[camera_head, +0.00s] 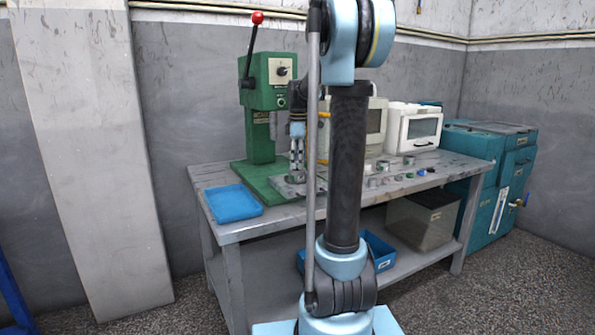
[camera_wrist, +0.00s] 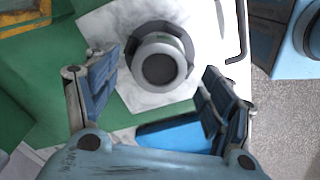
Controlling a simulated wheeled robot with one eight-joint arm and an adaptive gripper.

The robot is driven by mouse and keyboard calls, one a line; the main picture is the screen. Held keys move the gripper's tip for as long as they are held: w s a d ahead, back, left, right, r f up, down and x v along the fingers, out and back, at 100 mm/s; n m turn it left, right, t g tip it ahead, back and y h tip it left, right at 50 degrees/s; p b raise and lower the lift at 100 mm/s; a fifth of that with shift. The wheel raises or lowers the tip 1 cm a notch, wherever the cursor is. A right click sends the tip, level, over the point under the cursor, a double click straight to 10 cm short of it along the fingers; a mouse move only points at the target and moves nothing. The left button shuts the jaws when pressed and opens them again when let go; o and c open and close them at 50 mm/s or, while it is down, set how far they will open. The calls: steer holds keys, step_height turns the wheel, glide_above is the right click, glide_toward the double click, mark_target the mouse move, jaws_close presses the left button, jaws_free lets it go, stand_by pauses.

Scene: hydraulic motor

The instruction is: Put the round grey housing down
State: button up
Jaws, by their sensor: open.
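The round grey housing (camera_wrist: 160,60) stands on a pale metal plate (camera_wrist: 98,28) in the wrist view, with a dark hollow in its middle. A wider dark grey part shows around and behind its pale ring. In the head view the housing (camera_head: 295,178) is small at the foot of the green press, partly hard to make out. My gripper (camera_wrist: 161,70) is open, with one finger on each side of the housing and visible gaps between. In the head view my gripper (camera_head: 297,150) points down just above the plate.
The green press (camera_head: 265,95) with a red-knobbed lever stands behind. A blue tray (camera_head: 233,203) lies at the workbench's (camera_head: 285,217) left end. Several small parts lie right of my arm, before a white box-shaped machine (camera_head: 413,128). Teal cabinets (camera_head: 500,165) stand at right.

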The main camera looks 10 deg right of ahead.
step_height(320, 180, up, 8)
steer(key=s+f+m+t, duration=0.1)
steer(key=s+f+m, duration=0.25)
steer(key=s, duration=0.55)
steer(key=s+f+m, duration=0.3)
steer(key=s+f, duration=0.2)
steer(key=s, duration=0.5)
steer(key=s+f+m+t, duration=0.1)
steer(key=s+f+m, duration=0.7)
steer(key=s+f, duration=0.7)
step_height(320, 180, down, 2)
steer(key=shift+s+a+f, duration=0.25)
steer(key=shift+s, duration=0.1)
